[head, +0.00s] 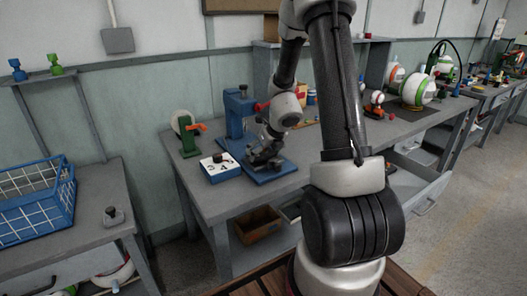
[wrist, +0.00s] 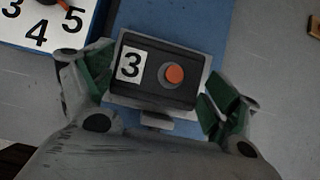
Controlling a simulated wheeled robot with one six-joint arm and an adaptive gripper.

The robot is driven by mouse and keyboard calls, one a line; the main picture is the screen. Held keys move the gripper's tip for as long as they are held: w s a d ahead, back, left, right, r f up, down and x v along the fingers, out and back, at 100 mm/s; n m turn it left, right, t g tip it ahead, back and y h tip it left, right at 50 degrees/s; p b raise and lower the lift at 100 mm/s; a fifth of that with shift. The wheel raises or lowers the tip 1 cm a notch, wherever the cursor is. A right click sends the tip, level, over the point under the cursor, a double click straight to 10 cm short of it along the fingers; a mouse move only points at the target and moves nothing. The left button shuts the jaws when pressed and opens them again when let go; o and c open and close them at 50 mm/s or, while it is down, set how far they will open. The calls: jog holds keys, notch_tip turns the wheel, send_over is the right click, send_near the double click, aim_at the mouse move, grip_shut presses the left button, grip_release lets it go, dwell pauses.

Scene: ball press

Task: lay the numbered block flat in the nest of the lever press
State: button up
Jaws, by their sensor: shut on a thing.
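The numbered block (wrist: 150,78) is dark, with a white label reading 3 and an orange round knob on top. My gripper (wrist: 156,88) is shut on it, with green pads at its left and right sides. A light grey edge (wrist: 207,68) shows around the block, over the blue base; it looks like the nest. I cannot tell whether the block rests fully on it. In the head view my gripper (head: 264,157) is low over the blue base of the lever press (head: 237,112) and hides the block and nest.
A white numbered board (head: 212,172) with blue sides stands left of the press base, also in the wrist view (wrist: 50,14). A green stand with a tape-like roll (head: 186,135) is behind it. A blue wire basket (head: 62,200) is on the left bench. The bench front is clear.

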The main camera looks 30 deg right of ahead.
jog(key=shift+f, duration=0.75)
jog(key=o, duration=0.8)
jog(key=v, duration=1.2)
